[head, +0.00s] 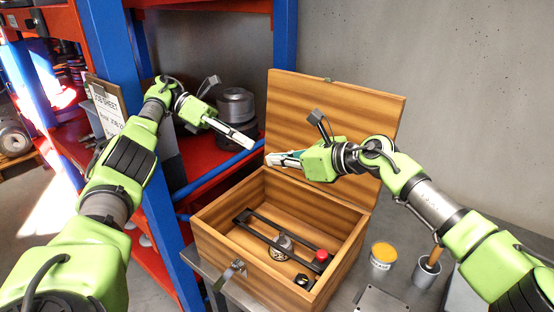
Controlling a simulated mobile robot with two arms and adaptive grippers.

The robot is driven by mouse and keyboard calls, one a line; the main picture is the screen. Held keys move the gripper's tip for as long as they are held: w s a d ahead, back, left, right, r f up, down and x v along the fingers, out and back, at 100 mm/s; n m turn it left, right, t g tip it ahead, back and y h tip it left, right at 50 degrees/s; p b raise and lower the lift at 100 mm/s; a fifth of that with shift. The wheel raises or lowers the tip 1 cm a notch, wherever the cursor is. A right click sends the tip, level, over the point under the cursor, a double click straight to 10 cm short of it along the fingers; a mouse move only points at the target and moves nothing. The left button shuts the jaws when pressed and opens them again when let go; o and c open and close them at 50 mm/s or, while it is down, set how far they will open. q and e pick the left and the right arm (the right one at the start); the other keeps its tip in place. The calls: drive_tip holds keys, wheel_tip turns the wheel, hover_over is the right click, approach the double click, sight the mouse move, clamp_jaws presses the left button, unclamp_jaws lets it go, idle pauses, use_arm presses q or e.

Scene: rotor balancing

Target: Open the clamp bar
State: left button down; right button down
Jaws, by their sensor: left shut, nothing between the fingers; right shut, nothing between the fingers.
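The clamp bar (262,223) appears to be the dark bar lying across the inside of an open wooden box (323,292). A second dark bar (290,237) runs close beside it, with a red knob (322,256) at its right end. A round metal part (281,246) sits under or between the bars; it is partly hidden. My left gripper (250,144) is shut and empty, in the air behind the box's left side. My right gripper (272,159) is shut and empty, above the box's back edge in front of the raised lid.
The wooden lid (350,110) stands open at the back. A metal latch (232,270) hangs at the box's front. A yellow-topped cup (383,256) and a grey cup with a wooden handle (427,272) stand right of it. A red and blue shelf (207,165) is at the left.

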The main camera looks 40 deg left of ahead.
idle(0.9)
use_arm(q)
drive_tip(key=c, duration=1.8)
unclamp_jaws()
